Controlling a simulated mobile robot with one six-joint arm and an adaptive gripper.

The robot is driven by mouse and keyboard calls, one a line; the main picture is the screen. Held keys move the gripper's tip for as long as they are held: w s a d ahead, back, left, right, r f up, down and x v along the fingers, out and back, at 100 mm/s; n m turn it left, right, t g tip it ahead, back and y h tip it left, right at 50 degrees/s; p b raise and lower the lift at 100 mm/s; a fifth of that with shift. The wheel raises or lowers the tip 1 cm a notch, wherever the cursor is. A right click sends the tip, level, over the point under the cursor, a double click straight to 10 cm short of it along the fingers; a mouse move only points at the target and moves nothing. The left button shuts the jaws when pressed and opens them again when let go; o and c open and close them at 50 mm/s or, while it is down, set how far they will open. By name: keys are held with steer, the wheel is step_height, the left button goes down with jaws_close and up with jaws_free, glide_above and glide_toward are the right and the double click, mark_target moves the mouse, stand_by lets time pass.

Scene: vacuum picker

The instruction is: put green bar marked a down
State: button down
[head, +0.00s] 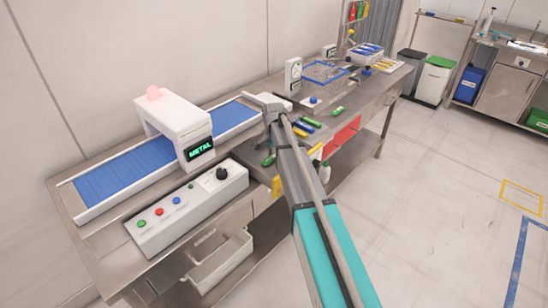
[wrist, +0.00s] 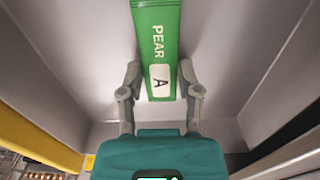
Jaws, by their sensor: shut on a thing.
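The green bar marked A (wrist: 156,28) is upright in the wrist view, with the word PEAR and a white A label on its face. My gripper (wrist: 161,80) is shut on its lower end, one finger on each side. The bar's top runs out of the picture. In the head view, my arm reaches over the steel bench and hides most of the gripper. A small green piece (head: 268,160) shows beside the arm at the bench's front edge; I cannot tell whether it is the held bar.
Smooth grey surfaces lie behind the bar in the wrist view. On the bench (head: 82,212) are a conveyor (head: 122,171), a metal detector (head: 178,122) and a control box (head: 190,207). Several green, blue and yellow bars lie right of my arm, with a blue-framed area (head: 325,72) behind.

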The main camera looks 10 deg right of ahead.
mark_target(274, 156)
steer(key=shift+f, duration=0.2)
steer(key=shift+c, duration=1.5)
jaws_free()
steer(key=shift+r, duration=0.1)
steer(key=shift+r, duration=0.15)
step_height(274, 156, up, 12)
steer(key=p, duration=1.2)
steer(key=s+n, duration=1)
steer(key=s, duration=1.9)
steer(key=shift+s+a+n, duration=0.2)
steer(key=shift+s+n, duration=0.1)
steer(key=shift+n, duration=0.1)
